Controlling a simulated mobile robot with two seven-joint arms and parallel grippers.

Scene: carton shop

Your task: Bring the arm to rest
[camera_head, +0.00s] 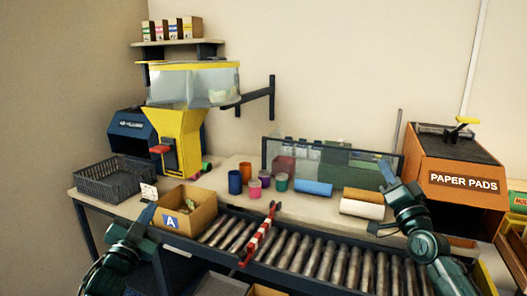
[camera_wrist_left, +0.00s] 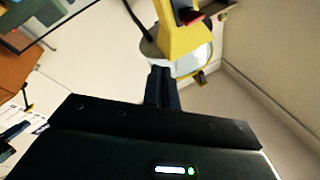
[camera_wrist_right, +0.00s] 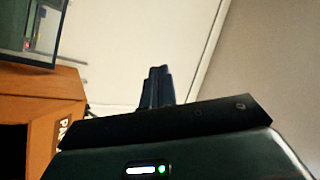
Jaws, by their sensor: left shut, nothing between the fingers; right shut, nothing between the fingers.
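My left gripper (camera_head: 146,214) is at the lower left of the head view, in front of the open carton marked A (camera_head: 187,212). Its fingers (camera_wrist_left: 163,88) are closed together with nothing between them in the left wrist view. My right gripper (camera_head: 387,172) is raised on the right, near the white roll (camera_head: 362,209) and left of the paper pads machine (camera_head: 455,180). Its fingers (camera_wrist_right: 157,87) are closed and empty in the right wrist view. Whether either gripper touches anything behind it is hard to tell from the head view.

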